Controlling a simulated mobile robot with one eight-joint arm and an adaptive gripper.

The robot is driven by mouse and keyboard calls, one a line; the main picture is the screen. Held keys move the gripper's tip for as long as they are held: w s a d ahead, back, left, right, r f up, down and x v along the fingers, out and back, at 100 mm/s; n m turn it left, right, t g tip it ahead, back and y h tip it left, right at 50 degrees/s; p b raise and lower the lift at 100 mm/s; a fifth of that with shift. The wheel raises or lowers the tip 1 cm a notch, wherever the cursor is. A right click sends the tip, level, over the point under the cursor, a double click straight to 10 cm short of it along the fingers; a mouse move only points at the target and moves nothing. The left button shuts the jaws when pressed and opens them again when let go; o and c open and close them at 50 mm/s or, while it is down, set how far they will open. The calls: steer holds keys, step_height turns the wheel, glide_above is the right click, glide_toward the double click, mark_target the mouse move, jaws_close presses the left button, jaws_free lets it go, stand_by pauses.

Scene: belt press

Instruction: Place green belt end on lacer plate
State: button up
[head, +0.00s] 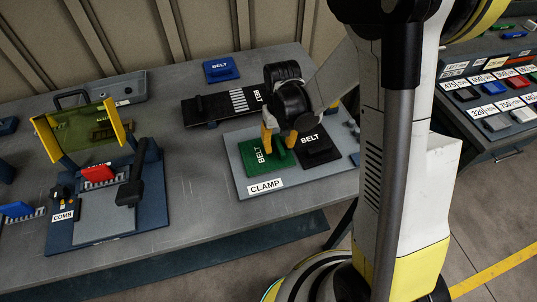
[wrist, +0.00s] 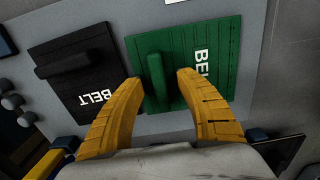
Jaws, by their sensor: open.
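The green belt end (head: 248,172), printed BELT, lies flat on the grey plate labelled CLAMP (head: 231,150). It has a raised green grip block (wrist: 155,80) on top. My gripper (head: 278,148) is over it, pointing down, with its yellow fingers apart. In the wrist view my gripper (wrist: 160,82) has one fingertip on each side of the grip block; contact cannot be told. A black belt end (head: 318,152) lies beside the green one, also with a block (wrist: 90,65). The label COMB marks a blue-based device with a bare grey plate (head: 106,216); no label reads lacer.
The comb device has a red block (head: 98,176), a black lever (head: 131,188) and a raised yellow-sided guard (head: 45,138). The bench between comb and clamp is clear. A parts table (head: 500,140) stands right.

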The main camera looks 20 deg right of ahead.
jaws_close()
steer(key=shift+r, duration=0.1)
stand_by(0.3)
